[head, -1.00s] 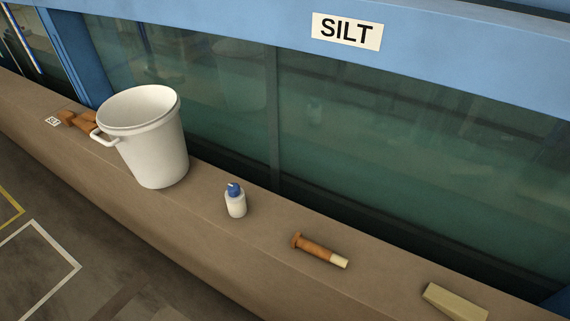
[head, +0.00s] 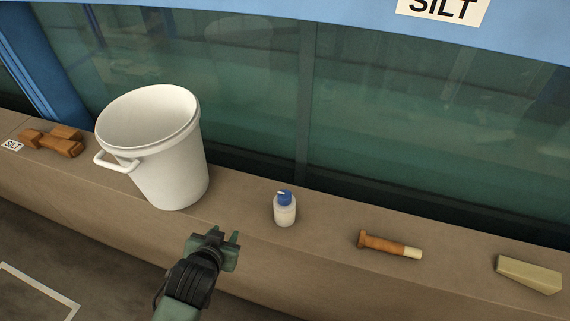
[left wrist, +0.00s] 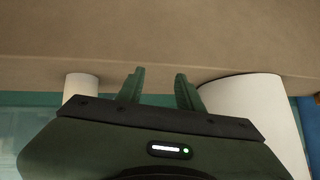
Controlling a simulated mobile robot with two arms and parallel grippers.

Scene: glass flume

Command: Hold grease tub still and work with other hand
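The white tub (head: 172,170), which I take for the grease tub, stands upright on the brown ledge. It has an open top and a side handle (head: 117,162) at its left; its inside bottom is hidden. My left gripper (head: 225,236) is open and empty in front of the ledge, below and right of the tub, apart from it. In the left wrist view the open fingers (left wrist: 159,78) show with the white tub (left wrist: 255,115) at the right and a smaller white thing, likely the bottle (left wrist: 80,86), at the left. My right gripper is not in view.
A small blue-capped bottle (head: 285,211) stands right of the tub. An orange-brown tool with a pale end (head: 390,245) and a tan wedge (head: 528,274) lie further right. Brown wooden pieces (head: 52,141) lie left. The glass wall (head: 410,120) rises behind the ledge (head: 330,257).

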